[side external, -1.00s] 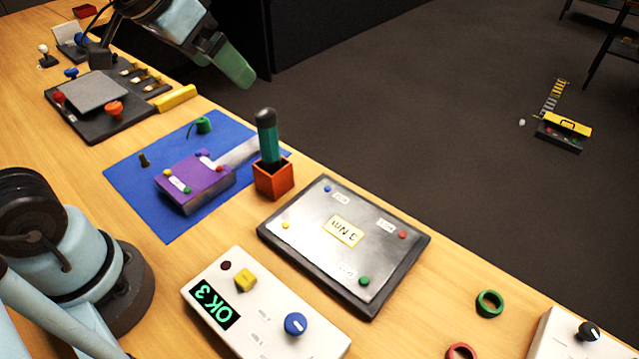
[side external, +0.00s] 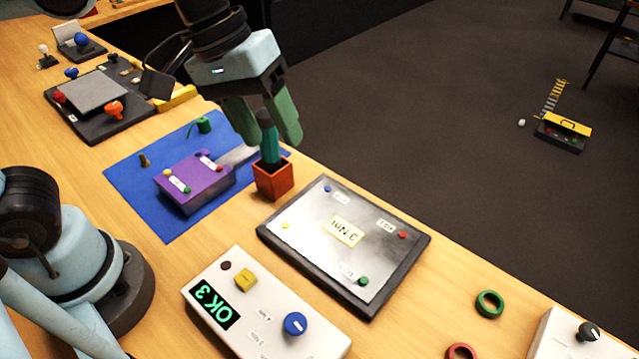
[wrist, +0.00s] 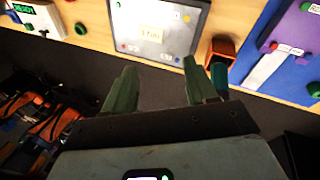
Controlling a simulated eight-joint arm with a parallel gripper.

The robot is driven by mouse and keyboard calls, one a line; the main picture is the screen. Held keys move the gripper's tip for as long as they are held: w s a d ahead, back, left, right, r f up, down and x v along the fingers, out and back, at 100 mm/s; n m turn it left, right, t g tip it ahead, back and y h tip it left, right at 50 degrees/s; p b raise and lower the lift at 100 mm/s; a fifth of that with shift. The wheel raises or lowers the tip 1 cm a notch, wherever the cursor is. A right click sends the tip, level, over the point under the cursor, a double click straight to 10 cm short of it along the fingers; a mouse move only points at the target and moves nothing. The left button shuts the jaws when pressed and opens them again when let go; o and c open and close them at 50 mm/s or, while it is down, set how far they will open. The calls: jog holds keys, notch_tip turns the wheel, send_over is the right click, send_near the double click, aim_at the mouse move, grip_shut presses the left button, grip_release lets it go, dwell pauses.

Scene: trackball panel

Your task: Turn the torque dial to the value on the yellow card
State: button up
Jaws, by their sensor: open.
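A yellow-edged card (side external: 343,231) reading 3 Nm, upside down in the side view, lies on a grey panel (side external: 300,222); the card also shows in the wrist view (wrist: 151,33). A white box (side external: 213,263) has a lit green display (side external: 215,304) reading OK 3, a yellow knob (side external: 245,279) and a blue dial (side external: 295,323) with a white mark. I cannot tell which knob sets torque. My gripper (side external: 268,126) is open above an orange holder (side external: 272,184) with a green-handled tool (side external: 267,140). The wrist view shows the handle beside one finger, not between the fingers.
A purple box (side external: 195,183) sits on a blue mat (side external: 135,190) left of the holder. Green (side external: 489,303) and red (side external: 461,352) rings lie right of the panel. Another white box (side external: 560,340) with a black knob stands at the lower right.

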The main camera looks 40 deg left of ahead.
aim_at(295, 322)
jog(key=s+d+f+n+g, duration=0.45)
jog(key=s+d, duration=0.25)
jog(key=d, duration=0.3)
jog(key=shift+n+g, duration=0.35)
jog(key=shift+n, duration=0.2)
jog(key=x, duration=1.1)
jog(key=shift+s+d+f, duration=0.2)
jog(key=shift+d+f, duration=0.05)
jog(key=c, duration=1.1)
